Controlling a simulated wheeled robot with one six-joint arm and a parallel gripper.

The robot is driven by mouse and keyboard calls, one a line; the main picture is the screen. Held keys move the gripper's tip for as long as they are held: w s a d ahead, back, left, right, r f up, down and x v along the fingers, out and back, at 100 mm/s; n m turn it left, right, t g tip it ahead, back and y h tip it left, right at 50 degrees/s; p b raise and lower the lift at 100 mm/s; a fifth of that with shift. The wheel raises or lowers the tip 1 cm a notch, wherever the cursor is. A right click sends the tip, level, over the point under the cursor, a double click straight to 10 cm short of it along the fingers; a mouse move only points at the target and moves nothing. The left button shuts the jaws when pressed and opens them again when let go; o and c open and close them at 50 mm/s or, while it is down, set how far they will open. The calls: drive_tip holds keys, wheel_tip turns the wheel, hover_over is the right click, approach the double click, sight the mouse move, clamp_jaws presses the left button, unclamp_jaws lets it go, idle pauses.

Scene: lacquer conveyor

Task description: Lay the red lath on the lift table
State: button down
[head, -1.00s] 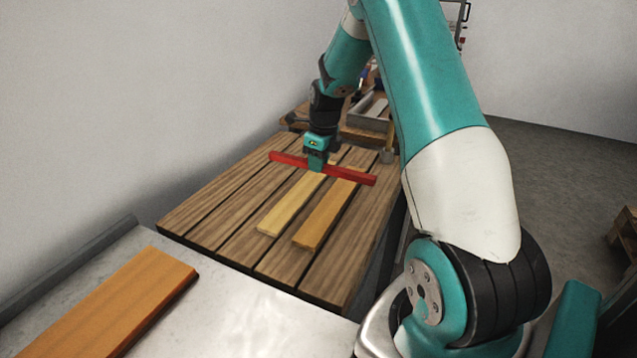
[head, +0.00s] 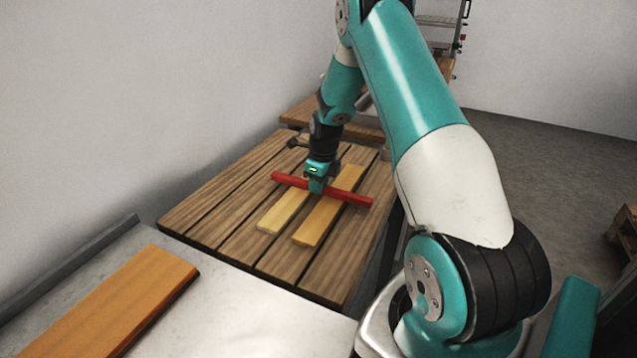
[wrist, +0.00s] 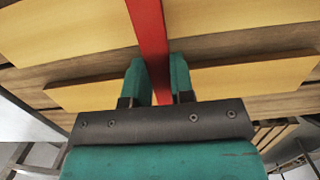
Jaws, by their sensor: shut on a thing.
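The red lath (head: 291,180) is held crosswise in my gripper (head: 316,187), over the slatted wooden top of the lift table (head: 213,204). In the wrist view the red lath (wrist: 149,30) runs between the two teal fingers of my gripper (wrist: 158,82), which are shut on it. The lath lies across two yellowish boards on the table, a paler one (head: 280,217) on the left and a more orange one (head: 322,219) on the right. Whether it touches these boards or hangs just above them I cannot tell.
A grey metal surface (head: 232,310) at the front left carries an orange-brown board (head: 120,300). A wooden bench (head: 300,110) stands behind the lift table. A wall borders the left side. The slats left of the boards are bare.

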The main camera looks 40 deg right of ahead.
drive_tip(key=shift+f, duration=0.2)
drive_tip(key=c, duration=1)
unclamp_jaws()
drive_tip(key=shift+r, duration=0.1)
wheel_tip(320, 180, up, 13)
drive_tip(key=s+b, duration=0.1)
drive_tip(key=s+a+r+n+y, duration=0.1)
drive_tip(key=s+a+r+n, duration=0.15)
drive_tip(key=a+n, duration=0.55)
drive_tip(key=s+a+r+n, duration=0.1)
drive_tip(key=a+r+n, duration=0.4)
drive_tip(key=a, duration=0.5)
drive_tip(key=s+a+n+y, duration=0.1)
drive_tip(key=s+a+n, duration=0.5)
drive_tip(key=s+n, duration=0.1)
drive_tip(key=s+a+r+n+g+y, duration=0.1)
drive_tip(key=s+a+n, duration=0.5)
drive_tip(key=n, duration=0.4)
drive_tip(key=s+a+r+n, duration=0.1)
drive_tip(key=s+a+n, duration=0.5)
drive_tip(key=s+n, duration=0.3)
drive_tip(key=shift+s+a+r+y, duration=0.1)
drive_tip(key=shift+a+r+y, duration=0.15)
drive_tip(key=shift+a+y, duration=0.15)
